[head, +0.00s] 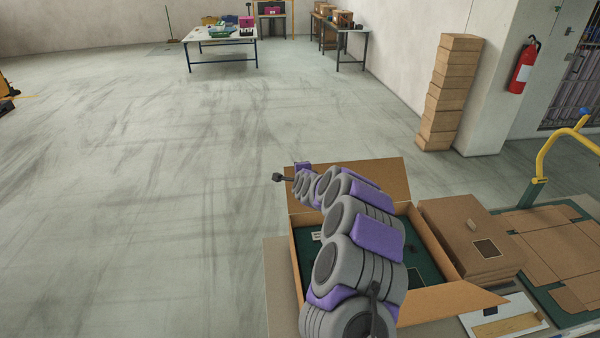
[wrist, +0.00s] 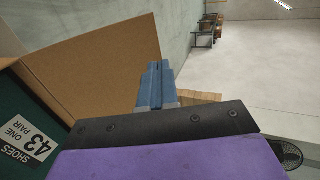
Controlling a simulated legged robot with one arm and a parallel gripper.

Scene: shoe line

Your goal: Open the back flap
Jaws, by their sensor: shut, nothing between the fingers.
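The cardboard box (head: 298,262) stands open on the table, with a dark green shoe box inside it. Its back flap (head: 380,178) is raised at the far side, partly hidden behind my arm. In the wrist view a large cardboard panel (wrist: 95,62) fills the left, apparently this flap. My gripper (head: 279,177) is at the box's far left corner, above the rim. In the wrist view its blue fingers (wrist: 155,88) are together and empty, close beside the panel's edge. I cannot tell whether they touch it.
The green shoe box shows a white label (wrist: 28,138). A front flap (head: 450,302) spreads outward. Closed brown boxes (head: 466,240) and flat cardboard (head: 545,245) lie to the right, near a yellow-handled stand (head: 550,150).

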